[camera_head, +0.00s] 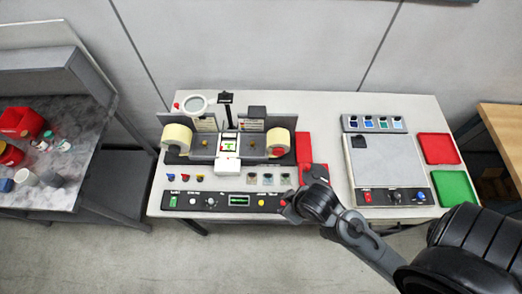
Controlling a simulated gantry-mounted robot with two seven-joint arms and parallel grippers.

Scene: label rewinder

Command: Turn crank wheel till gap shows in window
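The label rewinder (205,160) stands on the left part of the white table, with a cream label roll at its left (176,137) and another at its right (279,141). A small white-framed window (229,143) with green and dark marks is at its middle; its detail is too small to read. I cannot pick out the crank wheel for certain. A dark part (319,172) stands over the red panel just beyond my wrist. My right gripper (292,210) is at the table's front edge, by the right end of the control strip; its fingers are unclear. My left gripper is out of view.
The control strip (215,201) has buttons and a green display. A red panel (304,150) lies right of the rewinder. A grey device (378,165), a red tray (438,148) and a green tray (454,187) are farther right. A cluttered bench (85,125) is left.

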